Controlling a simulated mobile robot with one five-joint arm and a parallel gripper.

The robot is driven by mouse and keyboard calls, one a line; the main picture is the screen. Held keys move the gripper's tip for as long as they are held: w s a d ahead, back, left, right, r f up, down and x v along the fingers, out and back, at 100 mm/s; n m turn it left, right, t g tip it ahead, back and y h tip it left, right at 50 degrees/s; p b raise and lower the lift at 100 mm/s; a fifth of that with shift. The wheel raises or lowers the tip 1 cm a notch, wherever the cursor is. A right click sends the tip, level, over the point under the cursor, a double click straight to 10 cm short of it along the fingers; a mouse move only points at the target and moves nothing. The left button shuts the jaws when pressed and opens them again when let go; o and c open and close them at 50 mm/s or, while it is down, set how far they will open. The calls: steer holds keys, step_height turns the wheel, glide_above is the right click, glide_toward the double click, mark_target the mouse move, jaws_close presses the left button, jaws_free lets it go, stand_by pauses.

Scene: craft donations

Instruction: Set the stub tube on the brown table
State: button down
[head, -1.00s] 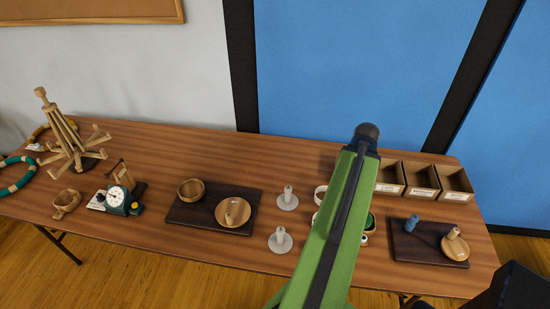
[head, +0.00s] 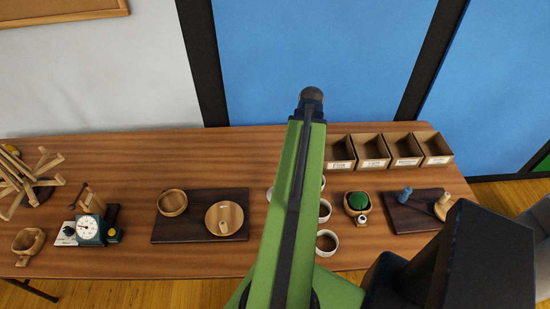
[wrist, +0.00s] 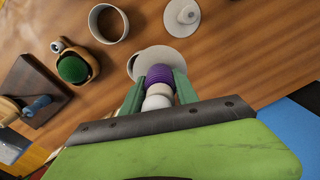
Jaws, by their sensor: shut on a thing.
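My gripper (wrist: 159,78) shows in the wrist view with its green fingers shut on a small ribbed purple and cream piece, which I take to be the stub tube (wrist: 158,73). The tube is seen nearly end-on above the brown table (wrist: 262,50), with a pale round disc (wrist: 170,54) behind it. I cannot tell how high the tube is held. In the head view the brown table (head: 230,160) runs across the picture. My green arm covers its middle and hides my gripper there.
Several white cups (head: 327,243) and a green pincushion in a wooden holder (head: 358,205) stand right of my arm. Cardboard bins (head: 372,152) line the back. Dark boards (head: 168,235) lie left and right. A pale spindle base (wrist: 182,16) stands apart. Bare wood shows between boards and arm.

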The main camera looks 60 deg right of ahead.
steer(key=w+d+f+b, duration=0.2)
steer(key=w+f+b, duration=0.1)
steer(key=w, duration=0.2)
steer(key=w+d+f+n+b, duration=0.1)
steer(key=w+d+f+b, duration=0.1)
steer(key=w, duration=0.3)
steer(key=w+d+f+n+b, duration=0.1)
steer(key=w+d+f+b, duration=0.1)
steer(key=w+f+b, duration=0.2)
steer(key=shift+w+d+f, duration=0.15)
steer(key=shift+w+f, duration=0.15)
steer(key=shift+w, duration=0.25)
steer(key=shift+w+d+f, duration=0.15)
steer(key=shift+w+f, duration=0.15)
steer(key=shift+w, duration=0.5)
step_height(320, 180, down, 4)
steer(key=b, duration=0.4)
steer(key=shift+f+b, duration=0.2)
steer(key=shift+b, duration=0.2)
steer(key=shift+r, duration=0.2)
steer(key=shift+f, duration=0.15)
steer(key=c, duration=0.9)
jaws_free()
